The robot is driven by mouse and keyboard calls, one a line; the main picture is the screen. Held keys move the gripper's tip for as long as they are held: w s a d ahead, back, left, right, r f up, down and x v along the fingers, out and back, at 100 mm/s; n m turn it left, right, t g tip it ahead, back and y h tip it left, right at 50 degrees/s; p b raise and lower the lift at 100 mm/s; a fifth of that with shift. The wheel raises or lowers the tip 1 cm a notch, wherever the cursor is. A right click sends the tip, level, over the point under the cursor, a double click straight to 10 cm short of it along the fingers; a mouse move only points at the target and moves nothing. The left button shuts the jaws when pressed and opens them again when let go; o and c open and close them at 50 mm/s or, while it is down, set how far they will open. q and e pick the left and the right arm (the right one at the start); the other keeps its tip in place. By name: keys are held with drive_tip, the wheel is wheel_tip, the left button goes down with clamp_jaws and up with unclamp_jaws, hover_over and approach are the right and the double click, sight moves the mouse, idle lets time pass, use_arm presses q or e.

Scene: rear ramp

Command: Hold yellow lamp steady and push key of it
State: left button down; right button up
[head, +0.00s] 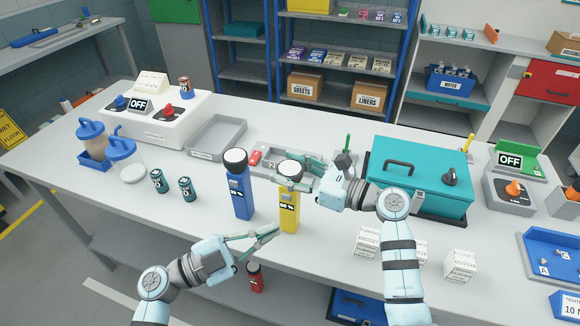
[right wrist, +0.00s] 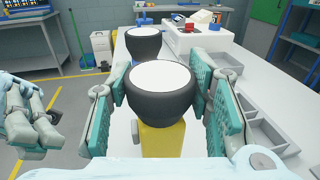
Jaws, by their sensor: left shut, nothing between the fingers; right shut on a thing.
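The yellow lamp (head: 289,214) stands upright near the front edge of the white table. Its black head with a white top (right wrist: 158,80) sits between the fingers of my right gripper (head: 297,181), which is shut on it; the right wrist view shows a teal pad on either side. My left gripper (head: 277,232) is shut and empty. Its fingertips are at the front of the yellow lamp's lower body; I cannot tell whether they touch it. The key is not clearly visible. A blue lamp (head: 240,190) with a label stands upright just left of the yellow one.
A grey tray (head: 216,139) and a white box with an OFF sign (head: 138,105) are behind to the left. A teal toolbox (head: 420,170) stands right of my right gripper. Two cans (head: 186,188) stand left of the blue lamp. White cartons (head: 460,264) are at the front right.

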drive_tip(key=o, duration=1.6)
